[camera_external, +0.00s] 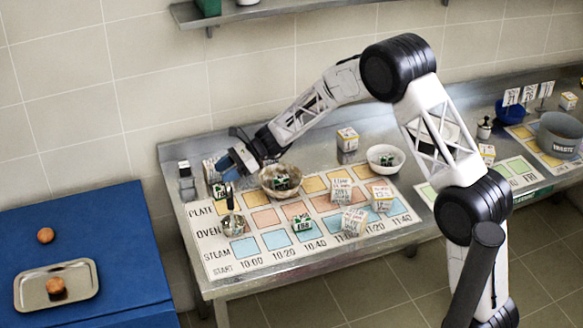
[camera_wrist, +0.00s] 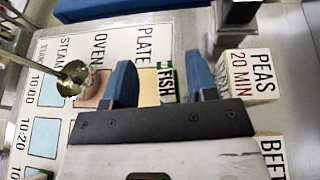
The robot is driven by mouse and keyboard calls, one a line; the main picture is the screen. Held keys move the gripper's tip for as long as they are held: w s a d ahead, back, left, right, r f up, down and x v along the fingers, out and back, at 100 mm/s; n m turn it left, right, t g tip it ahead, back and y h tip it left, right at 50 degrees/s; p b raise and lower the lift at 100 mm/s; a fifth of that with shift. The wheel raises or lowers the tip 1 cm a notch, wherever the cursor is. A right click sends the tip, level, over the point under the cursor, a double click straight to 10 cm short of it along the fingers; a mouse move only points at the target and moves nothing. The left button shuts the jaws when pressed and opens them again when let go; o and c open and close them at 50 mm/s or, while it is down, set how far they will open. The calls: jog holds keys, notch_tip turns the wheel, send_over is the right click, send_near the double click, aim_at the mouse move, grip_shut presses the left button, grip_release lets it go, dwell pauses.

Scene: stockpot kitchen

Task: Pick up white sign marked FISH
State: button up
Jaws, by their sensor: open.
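The white sign marked FISH (camera_wrist: 166,86) has a green edge and lies near the PLATE label of the schedule board, between my fingers in the wrist view. In the external view a small white and green block (camera_external: 219,190), which looks like the same sign, is just below my gripper (camera_external: 236,161). My gripper (camera_wrist: 161,80) is open, with one blue finger on each side of the sign. I cannot tell whether a finger touches it. My gripper body hides the area below the sign in the wrist view.
A PEAS 20 MIN box (camera_wrist: 247,76) stands right beside my right finger; a BEEF box (camera_wrist: 271,154) is below it. A metal ladle (camera_wrist: 75,78) is to the left. A bowl (camera_external: 281,192) stands close right of my gripper. A blue table (camera_external: 110,215) is at left.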

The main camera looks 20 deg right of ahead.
aim_at(218, 185)
jog(key=shift+f, duration=0.6)
jog(key=f, duration=0.1)
jog(key=a+f, duration=0.1)
jog(key=f, duration=0.1)
jog(key=shift+s+a, duration=0.1)
jog(key=shift+a, duration=0.2)
jog(key=shift+a+f, duration=0.2)
jog(key=shift+a, duration=0.4)
grip_shut()
